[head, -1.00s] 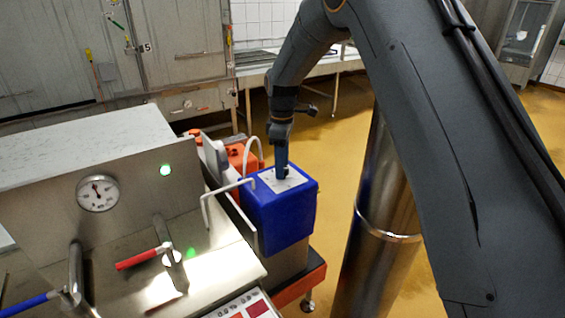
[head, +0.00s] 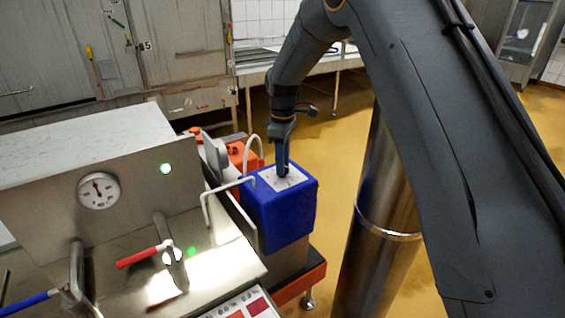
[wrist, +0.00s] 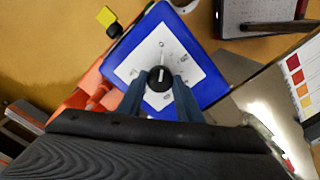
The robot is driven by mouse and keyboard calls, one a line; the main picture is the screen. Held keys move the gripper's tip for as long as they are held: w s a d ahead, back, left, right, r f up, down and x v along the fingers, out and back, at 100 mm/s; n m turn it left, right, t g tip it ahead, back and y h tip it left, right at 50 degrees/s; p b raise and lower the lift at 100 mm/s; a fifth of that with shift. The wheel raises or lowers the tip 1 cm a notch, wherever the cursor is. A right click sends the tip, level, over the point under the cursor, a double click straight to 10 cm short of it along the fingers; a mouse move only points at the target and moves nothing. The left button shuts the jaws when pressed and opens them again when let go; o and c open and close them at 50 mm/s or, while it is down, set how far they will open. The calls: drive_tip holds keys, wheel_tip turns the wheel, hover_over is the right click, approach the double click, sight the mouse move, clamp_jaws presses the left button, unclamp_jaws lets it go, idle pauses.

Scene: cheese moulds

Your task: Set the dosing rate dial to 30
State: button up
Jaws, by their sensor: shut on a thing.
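The dosing rate dial (wrist: 160,79) is a round black knob with a white pointer line, set in a white scale plate (wrist: 196,72) on top of a blue box (head: 280,216). In the wrist view the pointer line runs roughly up and down the picture. The printed numbers are too small to read. My gripper (wrist: 160,86) points down at the plate, with one finger on each side of the dial, shut on it. In the head view my gripper (head: 283,170) hides the dial.
A steel machine with a gauge (head: 98,190), a green light and a red-handled lever (head: 137,258) stands left of the blue box. A bent rod (head: 204,205) is close to the box's left side. An orange container (head: 237,155) is behind it.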

drive_tip(key=m, duration=0.7)
drive_tip(key=shift+m, duration=0.4)
drive_tip(key=m+p, duration=0.1)
drive_tip(key=m, duration=0.6)
idle(0.4)
drive_tip(key=o, duration=1)
drive_tip(key=shift+o, duration=0.2)
drive_tip(key=shift+a+r+b, duration=0.1)
drive_tip(key=shift+r+b, duration=0.9)
drive_tip(key=shift+r, duration=2.95)
drive_tip(key=shift+s, duration=0.1)
